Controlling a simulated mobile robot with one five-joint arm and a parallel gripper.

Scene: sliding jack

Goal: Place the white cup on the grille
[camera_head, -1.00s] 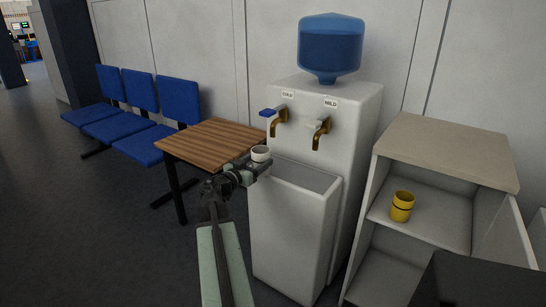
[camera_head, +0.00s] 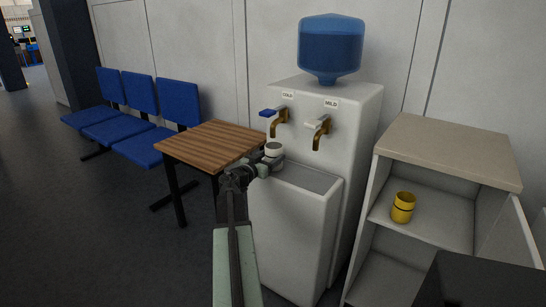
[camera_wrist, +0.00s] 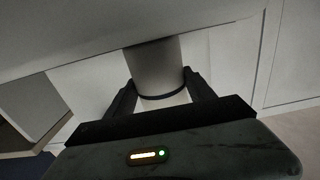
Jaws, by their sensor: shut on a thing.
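The white cup (camera_head: 274,147) is held at the front left of the water dispenser (camera_head: 362,110), below the left tap, which has a blue lever. My gripper (camera_head: 271,160) is shut on the cup. In the wrist view, the cup (camera_wrist: 155,65) is between the two dark fingers, with a dark band around it. The cup is at the left edge of the recessed top of the dispenser's lower front (camera_head: 312,179). I cannot make out a grille there; its left part is hidden behind the cup and my gripper.
The brass tap with a blue lever (camera_head: 280,121) and another brass tap (camera_head: 319,133) stick out above the recess. A wooden table (camera_head: 211,146) stands to the left, with blue chairs (camera_head: 143,93) beyond. At right, a shelf unit (camera_head: 448,146) holds a yellow cup (camera_head: 403,207).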

